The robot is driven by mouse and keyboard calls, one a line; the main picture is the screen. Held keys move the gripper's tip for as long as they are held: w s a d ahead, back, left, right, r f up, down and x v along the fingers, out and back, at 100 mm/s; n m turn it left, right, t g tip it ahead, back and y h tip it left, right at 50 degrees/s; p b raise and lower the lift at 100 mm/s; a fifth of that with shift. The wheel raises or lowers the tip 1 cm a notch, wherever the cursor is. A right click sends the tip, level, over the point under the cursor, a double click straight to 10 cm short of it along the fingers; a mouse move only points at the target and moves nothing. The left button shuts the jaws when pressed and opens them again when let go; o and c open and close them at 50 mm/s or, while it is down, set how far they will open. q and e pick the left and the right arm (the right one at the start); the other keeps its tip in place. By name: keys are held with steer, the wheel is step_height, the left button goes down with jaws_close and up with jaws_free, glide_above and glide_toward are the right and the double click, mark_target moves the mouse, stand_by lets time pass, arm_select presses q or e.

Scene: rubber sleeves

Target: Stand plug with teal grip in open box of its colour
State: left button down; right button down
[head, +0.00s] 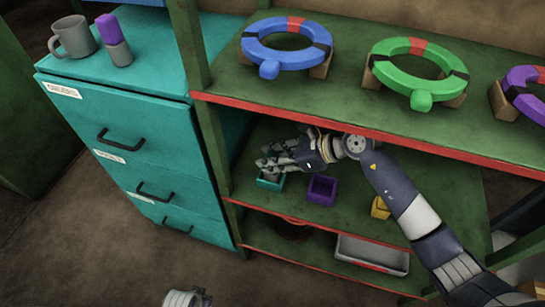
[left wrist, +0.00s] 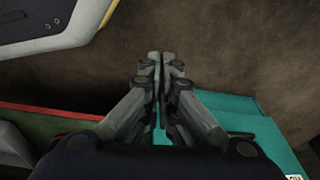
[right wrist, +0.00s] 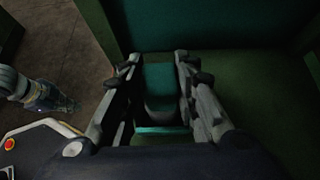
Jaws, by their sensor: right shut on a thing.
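A plug with a teal grip (right wrist: 159,76) and a grey body is between the fingers of my right gripper (head: 275,158). The gripper is shut on it, reaching in from the right over the middle shelf. The teal open box (head: 268,183) sits below the fingertips, and its rim also shows in the right wrist view (right wrist: 160,131). The plug's grey end is at or inside the box; I cannot tell whether it touches the bottom. The fingers hide most of the plug in the head view. My left gripper (left wrist: 160,57) is shut and empty, away from the shelf.
A purple box (head: 322,190) and a yellow box (head: 380,207) stand right of the teal one. A purple-grip plug (head: 114,40) and a mug (head: 73,37) stand on the teal cabinet (head: 140,72). Ring-shaped items, including a green one (head: 420,95), lie on the top shelf above my arm.

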steer(key=c, duration=1.3)
jaws_free()
steer(key=shift+c, duration=0.2)
steer(key=shift+o, duration=0.5)
arm_select(q)
steer(key=shift+w+d+r, duration=0.1)
steer(key=shift+w+r, duration=0.4)
steer(key=shift+w, duration=0.05)
arm_select(e)
steer(key=shift+r, duration=0.15)
arm_select(q)
steer(key=shift+s+a+f+p, duration=0.15)
steer(key=shift+s+f, duration=0.2)
steer(key=shift+f, duration=0.2)
steer(key=shift+s+a+f+p, duration=0.15)
steer(key=shift+s+f, duration=0.15)
steer(key=shift+f, duration=0.25)
arm_select(e)
steer(key=v, duration=0.7)
steer(key=shift+d, duration=0.2)
